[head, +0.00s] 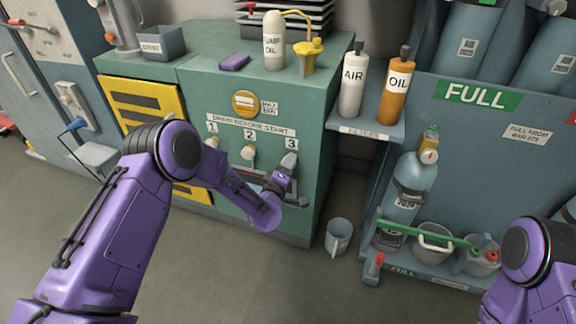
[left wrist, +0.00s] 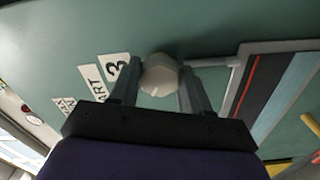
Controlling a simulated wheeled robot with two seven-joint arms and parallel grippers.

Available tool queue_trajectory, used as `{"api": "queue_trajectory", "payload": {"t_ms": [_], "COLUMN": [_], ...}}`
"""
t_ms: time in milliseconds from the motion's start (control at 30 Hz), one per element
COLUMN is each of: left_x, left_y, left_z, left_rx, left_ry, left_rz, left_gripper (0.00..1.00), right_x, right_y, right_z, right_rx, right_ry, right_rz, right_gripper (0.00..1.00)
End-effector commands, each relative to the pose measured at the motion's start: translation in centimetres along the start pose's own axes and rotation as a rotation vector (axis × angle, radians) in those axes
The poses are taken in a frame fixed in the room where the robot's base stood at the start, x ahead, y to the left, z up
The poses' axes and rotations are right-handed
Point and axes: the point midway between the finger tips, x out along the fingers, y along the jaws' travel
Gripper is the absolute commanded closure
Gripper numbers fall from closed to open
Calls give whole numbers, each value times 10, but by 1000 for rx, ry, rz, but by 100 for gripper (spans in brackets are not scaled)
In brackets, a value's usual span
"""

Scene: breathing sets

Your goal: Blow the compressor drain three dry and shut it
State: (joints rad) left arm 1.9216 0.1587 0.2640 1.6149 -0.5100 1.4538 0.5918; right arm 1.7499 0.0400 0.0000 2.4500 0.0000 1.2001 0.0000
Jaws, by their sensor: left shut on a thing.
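The compressor (head: 325,110) is a green cabinet with the labels 1, 2 and 3 on its front. Drain three is a pale round knob (left wrist: 160,75) beside the 3 label (left wrist: 117,68) in the left wrist view. My left gripper (head: 287,170) is at this knob, below the 3 label in the head view, with its fingers on either side of the knob and shut on it. In the head view the gripper mostly hides the knob. The drain two knob (head: 248,152) and the drain one knob (head: 211,142) show to the left. My right gripper is out of view; only its purple arm shows.
AIR (head: 352,88) and OIL (head: 396,92) bottles stand on a side shelf.

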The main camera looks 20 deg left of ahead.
Motion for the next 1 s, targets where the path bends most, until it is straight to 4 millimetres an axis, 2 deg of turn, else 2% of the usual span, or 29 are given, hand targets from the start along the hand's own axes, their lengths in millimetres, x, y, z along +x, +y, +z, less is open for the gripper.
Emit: {"api": "queue_trajectory", "payload": {"t_ms": [700, 1000], "left_x": [0, 0], "left_y": [-1, -2], "left_z": [1, 0], "left_rx": [679, 908], "left_ry": [-3, -2], "left_rz": [1, 0], "left_gripper": [83, 83], "right_x": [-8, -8], "right_y": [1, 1], "right_z": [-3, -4], "right_rx": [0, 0], "right_ry": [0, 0], "right_rz": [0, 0], "right_gripper": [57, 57]}}
